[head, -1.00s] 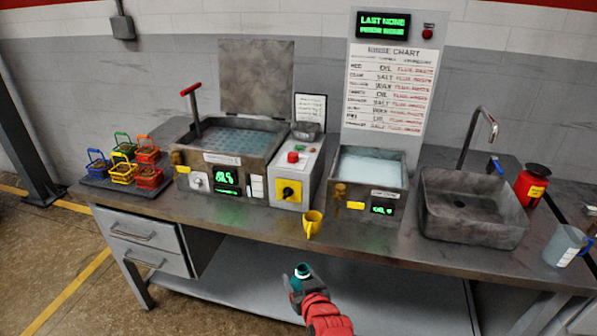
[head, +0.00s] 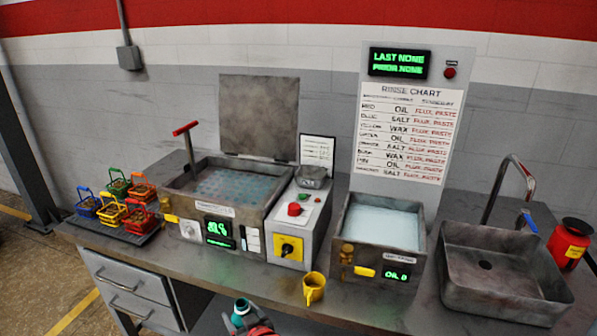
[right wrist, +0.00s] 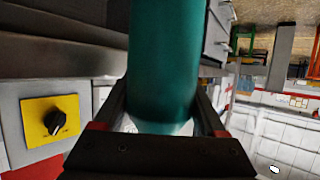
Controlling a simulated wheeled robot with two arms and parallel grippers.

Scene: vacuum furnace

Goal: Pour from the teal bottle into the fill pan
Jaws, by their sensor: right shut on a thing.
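The teal bottle (head: 242,310) shows at the bottom edge of the head view, in front of the bench. My right gripper (head: 245,322) is shut on it. In the right wrist view the bottle (right wrist: 165,60) stands between the two fingers of my right gripper (right wrist: 162,112) and fills the middle; its mouth is out of that frame. A small grey metal pan (head: 311,176), which looks like the fill pan, sits on top of the control box, well apart from the bottle. My left gripper is not in view.
The control box (head: 306,222) stands between a large open-lidded tank (head: 222,212) and a smaller rinse tank (head: 375,250). A sink (head: 455,285) is right; several coloured baskets (head: 112,213) are left.

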